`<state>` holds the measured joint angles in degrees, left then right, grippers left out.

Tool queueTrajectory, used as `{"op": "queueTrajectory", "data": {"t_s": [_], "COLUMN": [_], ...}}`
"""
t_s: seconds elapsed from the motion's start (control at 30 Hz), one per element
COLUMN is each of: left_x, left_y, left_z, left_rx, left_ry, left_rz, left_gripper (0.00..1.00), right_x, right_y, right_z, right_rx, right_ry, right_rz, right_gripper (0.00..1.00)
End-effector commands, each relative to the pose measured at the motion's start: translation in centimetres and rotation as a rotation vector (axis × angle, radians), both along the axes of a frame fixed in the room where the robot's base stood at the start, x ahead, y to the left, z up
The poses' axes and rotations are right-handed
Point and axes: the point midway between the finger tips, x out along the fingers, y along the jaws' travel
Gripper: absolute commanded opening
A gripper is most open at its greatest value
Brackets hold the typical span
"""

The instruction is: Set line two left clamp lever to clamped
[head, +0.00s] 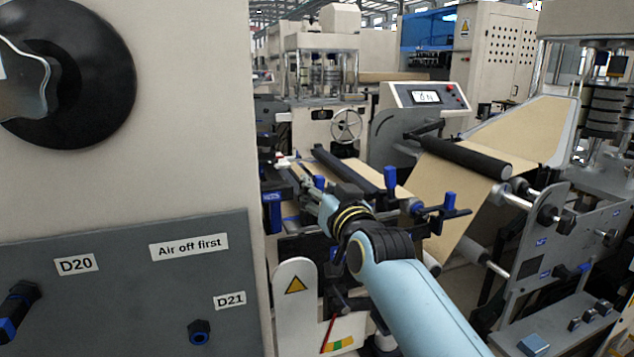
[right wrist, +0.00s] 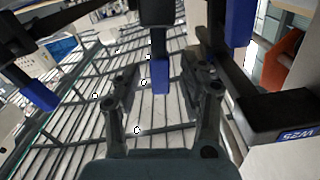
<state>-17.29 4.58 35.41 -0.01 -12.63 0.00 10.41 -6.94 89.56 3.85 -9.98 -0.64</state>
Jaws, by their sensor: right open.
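My right arm comes in from the lower right of the head view, and its gripper (head: 303,178) is among the clamp parts of the unwind stand. In the right wrist view the right gripper (right wrist: 160,70) is open, with one dark finger on each side. A blue lever handle (right wrist: 160,76) hangs from a black part and shows between the fingers; I cannot tell if they touch it. Another blue handle (right wrist: 238,22) is at the upper right, and one (right wrist: 36,88) at the left. I cannot tell which is the line two left lever. My left gripper is out of view.
A beige cabinet with a grey panel (head: 130,290) fills the left of the head view. Blue-handled levers (head: 390,180) stand near the rollers and the kraft web (head: 440,190). A block marked W25 (right wrist: 280,112) is close at the right in the wrist view.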

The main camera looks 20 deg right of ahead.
Motion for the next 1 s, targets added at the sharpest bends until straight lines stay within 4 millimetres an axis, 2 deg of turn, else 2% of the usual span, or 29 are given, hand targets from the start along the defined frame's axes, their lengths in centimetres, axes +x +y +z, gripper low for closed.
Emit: {"op": "queueTrajectory", "data": {"t_s": [0.17, 0.47, 0.8, 1.0], "left_x": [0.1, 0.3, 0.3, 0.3], "left_y": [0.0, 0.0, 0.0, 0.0], "left_z": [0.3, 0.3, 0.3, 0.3], "left_rx": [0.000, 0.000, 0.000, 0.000], "left_ry": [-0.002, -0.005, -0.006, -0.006], "left_rz": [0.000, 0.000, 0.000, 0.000], "left_gripper": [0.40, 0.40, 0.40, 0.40], "right_x": [1.7, 1.9, 1.9, 1.9], "right_y": [0.1, 0.1, 0.1, 0.1], "right_z": [0.0, -0.1, -0.1, -0.1], "right_rx": [0.001, 0.000, 0.000, 0.000], "right_ry": [0.000, 0.001, 0.002, 0.002], "right_rz": [0.000, 0.000, 0.000, 0.000], "right_gripper": [0.42, 0.42, 0.00, 0.00]}}
